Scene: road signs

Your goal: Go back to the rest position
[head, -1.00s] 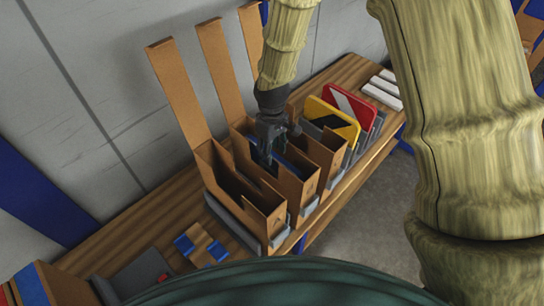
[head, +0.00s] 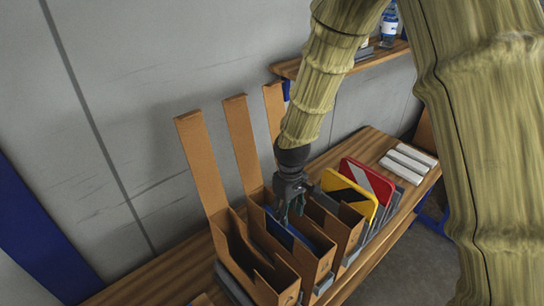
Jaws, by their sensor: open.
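My gripper (head: 290,212) is dark and hangs from the arm above the middle of three brown open-topped boxes. Its jaws are open, with the fingertips near a blue flat piece (head: 287,237) that stands in the middle box (head: 318,259). I cannot tell whether the fingers touch that piece. The left box (head: 262,282) looks empty. The right box (head: 343,232) stands next to the middle one. Each box has a tall upright back strip.
A yellow sign with a black stripe (head: 342,190) and a red sign with a white stripe (head: 373,180) stand in grey holders to the right. White bars (head: 408,162) lie at the bench's far end. A wooden shelf (head: 370,60) with a bottle (head: 389,25) is on the wall.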

